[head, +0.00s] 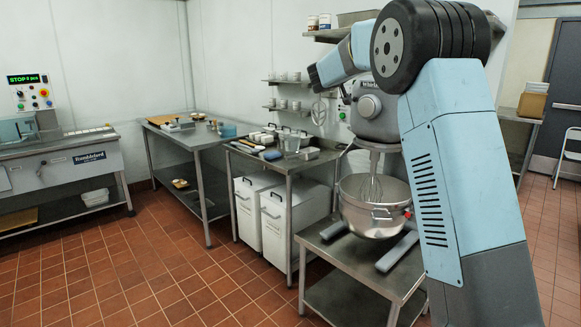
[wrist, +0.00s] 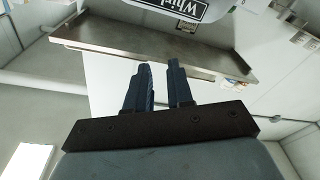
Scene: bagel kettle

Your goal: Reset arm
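My arm rises at the right of the head view and bends back over the mixer. Its far, dark end shows near the wall shelves, too small there to read the fingers. In the wrist view my gripper (wrist: 158,72) shows two dark fingers with a narrow gap between them and nothing held in it. The fingers point toward a metal shelf (wrist: 150,52) on the wall, apart from it as far as I can see. The stand mixer (head: 372,125) stands below and behind my arm, partly hidden; its labelled head (wrist: 185,8) is at the top of the wrist view.
The mixer's steel bowl (head: 375,205) sits over a low metal table (head: 345,262). Left of it stand a prep table (head: 290,165) with white bins (head: 258,210) below, another worktable (head: 195,140) and a machine (head: 70,160). Wall shelves (head: 298,108) hold cups. The tiled floor (head: 130,265) at front left is clear.

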